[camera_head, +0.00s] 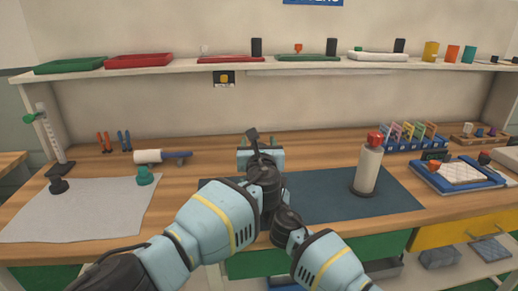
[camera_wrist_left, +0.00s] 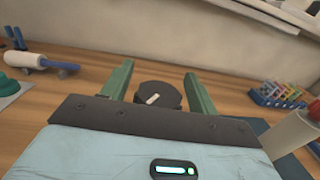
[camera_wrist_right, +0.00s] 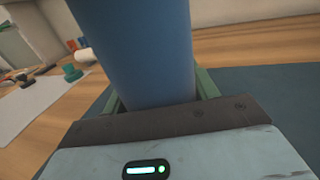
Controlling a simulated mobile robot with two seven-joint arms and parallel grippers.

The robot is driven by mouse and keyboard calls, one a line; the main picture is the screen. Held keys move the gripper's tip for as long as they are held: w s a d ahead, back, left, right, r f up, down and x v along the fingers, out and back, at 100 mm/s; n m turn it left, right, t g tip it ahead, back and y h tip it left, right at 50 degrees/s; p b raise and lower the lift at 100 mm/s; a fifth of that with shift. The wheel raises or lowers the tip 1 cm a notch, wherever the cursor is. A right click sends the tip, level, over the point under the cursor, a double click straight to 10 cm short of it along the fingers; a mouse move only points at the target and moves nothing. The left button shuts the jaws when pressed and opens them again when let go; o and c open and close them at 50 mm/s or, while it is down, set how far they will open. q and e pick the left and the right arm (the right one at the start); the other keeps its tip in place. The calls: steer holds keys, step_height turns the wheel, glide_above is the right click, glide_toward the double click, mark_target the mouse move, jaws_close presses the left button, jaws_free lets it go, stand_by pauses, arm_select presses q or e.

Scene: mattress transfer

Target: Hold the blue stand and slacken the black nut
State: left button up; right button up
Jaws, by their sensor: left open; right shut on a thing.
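The blue stand (camera_wrist_right: 140,50) is a thick blue upright column in the right wrist view. My right gripper (camera_wrist_right: 160,98) is shut around it, with a green finger on each side. The black nut (camera_wrist_left: 160,96) is a round dark piece with a white mark in the left wrist view. It lies between the two green fingers of my left gripper (camera_wrist_left: 158,74), which is open with gaps on both sides of the nut. In the head view my arms hide the stand and the nut.
A dark blue mat (camera_head: 325,195) lies under the work area. A white bottle with a red cap (camera_head: 368,166) stands on its right side. A grey cloth (camera_head: 75,212) lies at left. A blue tray (camera_head: 460,178) and coloured clips in a rack (camera_head: 405,138) are at right.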

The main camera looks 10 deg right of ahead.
arm_select(q)
steer(key=shift+s, duration=0.1)
steer(key=s+a, duration=0.1)
steer(key=s, duration=1)
steer(key=shift+s, duration=0.35)
steer(key=shift+w+a+m+g+h, duration=0.55)
steer(key=shift+a+m+g+h, duration=0.55)
steer(key=shift+a+m+h, duration=1.65)
steer(key=shift+n+h, duration=0.55)
steer(key=shift+s+d+x, duration=0.1)
steer(key=shift+d+x, duration=0.1)
steer(key=shift+x, duration=1.9)
steer(key=shift+s+d+x, duration=0.15)
steer(key=shift+d+x, duration=0.1)
steer(key=shift+x, duration=1.85)
steer(key=shift+s+d+x, duration=0.1)
steer(key=shift+d+x, duration=0.1)
steer(key=shift+x, duration=1.9)
